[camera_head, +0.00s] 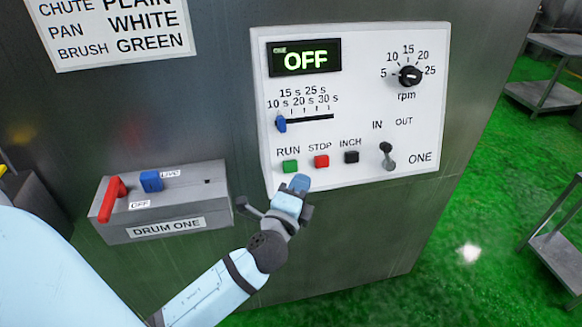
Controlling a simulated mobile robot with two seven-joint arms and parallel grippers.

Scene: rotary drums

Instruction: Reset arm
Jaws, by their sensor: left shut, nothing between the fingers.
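My left gripper (299,186) is shut and empty. Its tip is in front of the lower edge of the white control panel (350,75), just below the green RUN button (290,166) and the red STOP button (321,161). I cannot tell whether it touches the panel. Both buttons are uncovered. My left arm comes in from the lower left. The panel's display (306,58) reads OFF in green. My right gripper is not in view.
The panel also has a black INCH button (351,157), a blue time slider (281,125) near 10 s, an rpm knob (410,75) and an IN/OUT lever (388,155). A DRUM ONE box (165,215) with a red handle (112,197) is left. Green floor and metal tables (545,90) lie right.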

